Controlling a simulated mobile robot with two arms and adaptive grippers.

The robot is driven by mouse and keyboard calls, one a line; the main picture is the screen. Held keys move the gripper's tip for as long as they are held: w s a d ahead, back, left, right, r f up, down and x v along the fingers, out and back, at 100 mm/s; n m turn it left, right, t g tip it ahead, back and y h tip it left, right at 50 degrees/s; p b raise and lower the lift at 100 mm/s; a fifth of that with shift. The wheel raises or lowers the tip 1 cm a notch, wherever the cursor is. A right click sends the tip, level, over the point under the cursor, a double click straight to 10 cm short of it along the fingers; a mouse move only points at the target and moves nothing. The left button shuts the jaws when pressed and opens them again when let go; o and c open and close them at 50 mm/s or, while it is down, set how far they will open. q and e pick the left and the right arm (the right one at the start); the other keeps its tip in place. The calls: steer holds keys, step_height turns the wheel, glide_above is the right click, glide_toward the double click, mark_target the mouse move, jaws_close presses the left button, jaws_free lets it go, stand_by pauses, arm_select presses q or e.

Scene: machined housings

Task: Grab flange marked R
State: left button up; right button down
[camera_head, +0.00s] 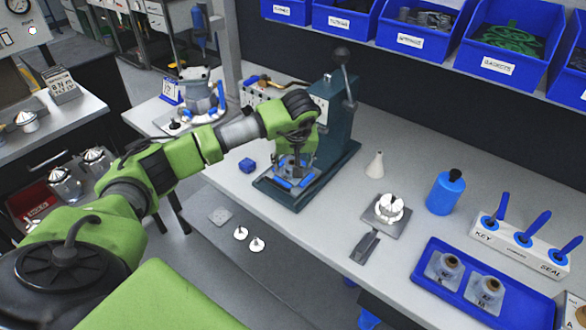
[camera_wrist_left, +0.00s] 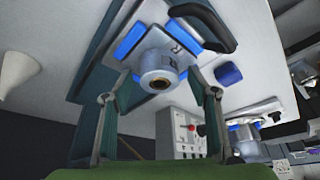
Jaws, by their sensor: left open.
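My left gripper (camera_head: 292,176) is over the base of the dark green press (camera_head: 342,128). In the left wrist view its two fingers (camera_wrist_left: 157,100) are wide apart with nothing between the tips. In the head view the gripper largely hides this housing. Two grey flanged parts, left (camera_head: 447,266) and right (camera_head: 486,291), stand in the blue tray (camera_head: 420,275). My right gripper is not in view.
A blue cube (camera_head: 247,165) lies left of the press. A white cone (camera_head: 375,164), a white part on a grey plate (camera_head: 388,210), a blue bottle (camera_head: 446,192) and a tool rack (camera_head: 520,247) stand to the right. Blue bins (camera_head: 420,27) line the back.

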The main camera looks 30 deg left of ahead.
arm_select(q)
steer(key=c, duration=1.5)
steer(key=shift+c, duration=0.2)
steer(key=shift+r, duration=0.15)
